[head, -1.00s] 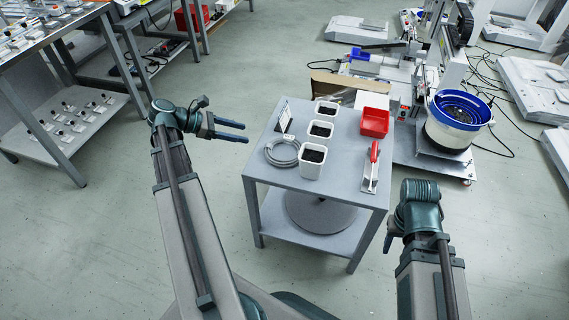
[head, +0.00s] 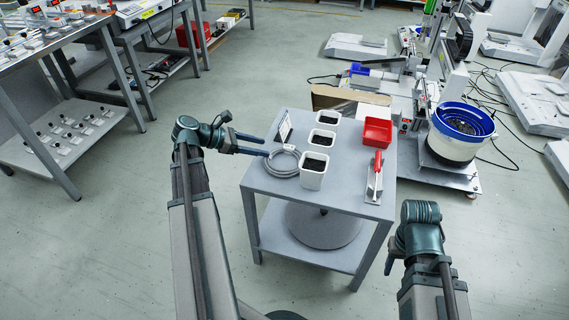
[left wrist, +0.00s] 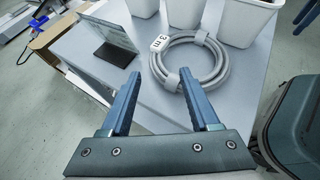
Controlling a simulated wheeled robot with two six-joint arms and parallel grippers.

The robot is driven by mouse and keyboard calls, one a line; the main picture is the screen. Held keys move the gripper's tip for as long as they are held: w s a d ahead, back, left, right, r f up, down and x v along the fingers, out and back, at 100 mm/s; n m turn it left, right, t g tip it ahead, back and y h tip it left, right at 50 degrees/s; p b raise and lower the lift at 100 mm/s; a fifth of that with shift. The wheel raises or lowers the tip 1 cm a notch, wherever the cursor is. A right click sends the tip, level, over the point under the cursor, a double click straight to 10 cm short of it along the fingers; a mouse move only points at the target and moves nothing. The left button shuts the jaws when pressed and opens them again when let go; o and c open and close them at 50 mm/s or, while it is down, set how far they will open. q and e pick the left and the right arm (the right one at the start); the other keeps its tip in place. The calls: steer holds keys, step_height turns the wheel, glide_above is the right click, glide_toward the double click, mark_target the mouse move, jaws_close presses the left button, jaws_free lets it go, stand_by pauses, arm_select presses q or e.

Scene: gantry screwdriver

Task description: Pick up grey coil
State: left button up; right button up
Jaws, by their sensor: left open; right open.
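The grey coil (head: 283,163) lies flat on the left part of the small grey table (head: 345,187), beside the white bins. In the left wrist view the coil (left wrist: 222,70) has a white tag marked "3 m" and pale ties. My left gripper (head: 267,145) is open at the table's left edge, its fingertips close to the coil. In the left wrist view its blue fingers (left wrist: 160,82) are apart, with the right fingertip overlapping the coil's near-left side; contact cannot be told. My right gripper (head: 390,258) is at the table's lower right, away from the coil.
White bins with dark contents (head: 314,170) stand right of the coil. A small upright sign (head: 284,128) stands behind it. A red bin (head: 377,132) and a red-handled tool (head: 376,172) are further right. A blue-rimmed bowl feeder (head: 462,125) stands beyond the table.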

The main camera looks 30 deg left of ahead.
mark_target(273, 150)
arm_select(q)
steer(key=b+x, duration=0.2)
steer(key=x, duration=0.3)
steer(key=shift+w+d, duration=0.1)
steer(key=shift+w, duration=0.05)
jaws_close()
